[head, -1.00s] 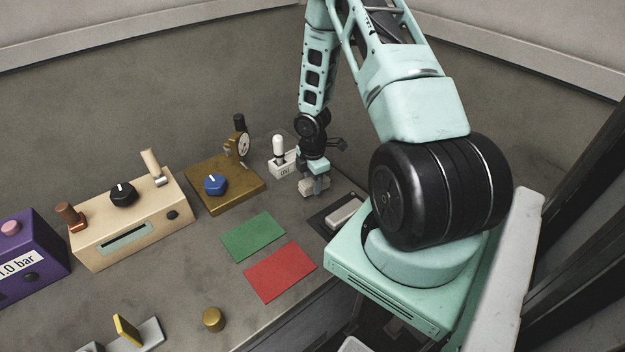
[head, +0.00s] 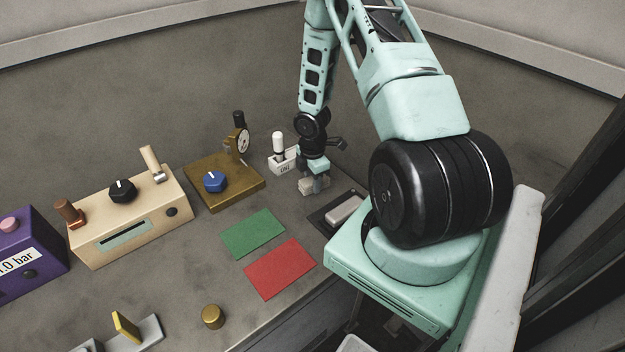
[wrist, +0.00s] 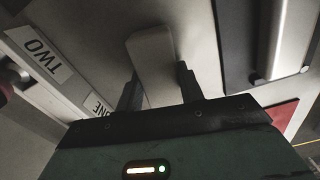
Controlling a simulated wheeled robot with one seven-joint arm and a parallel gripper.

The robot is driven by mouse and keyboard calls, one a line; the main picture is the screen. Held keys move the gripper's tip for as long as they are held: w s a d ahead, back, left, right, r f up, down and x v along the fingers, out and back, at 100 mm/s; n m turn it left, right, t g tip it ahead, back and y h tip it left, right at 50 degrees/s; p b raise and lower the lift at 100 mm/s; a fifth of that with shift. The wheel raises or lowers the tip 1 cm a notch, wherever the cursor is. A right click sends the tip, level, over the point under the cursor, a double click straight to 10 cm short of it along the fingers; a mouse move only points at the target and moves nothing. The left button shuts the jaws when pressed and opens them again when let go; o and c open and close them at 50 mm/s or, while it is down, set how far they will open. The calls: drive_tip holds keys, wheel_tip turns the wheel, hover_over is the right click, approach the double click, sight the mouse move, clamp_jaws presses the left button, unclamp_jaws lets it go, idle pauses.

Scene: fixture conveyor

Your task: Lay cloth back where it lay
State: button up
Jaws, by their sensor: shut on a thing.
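A pale, block-shaped piece, apparently the cloth, is between the fingers of my gripper (head: 314,181), which is shut on it. In the head view the cloth (head: 309,187) is low over the back right of the bench, behind the dark tray. I cannot tell whether it touches the bench. In the wrist view the cloth (wrist: 150,58) sticks out beyond the fingertips of my gripper (wrist: 159,88).
A dark tray (head: 318,221) with a pale block in it is close in front of my gripper. A white switch box (head: 285,165) stands close on the left. Green (head: 253,234) and red (head: 280,269) mats lie further forward. A brass gauge base (head: 225,185) is further left.

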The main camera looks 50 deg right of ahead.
drive_tip(key=shift+f, duration=0.15)
drive_tip(key=o, duration=1.4)
drive_tip(key=shift+c, duration=0.2)
wheel_tip(320, 180, up, 17)
drive_tip(key=shift+r, duration=0.2)
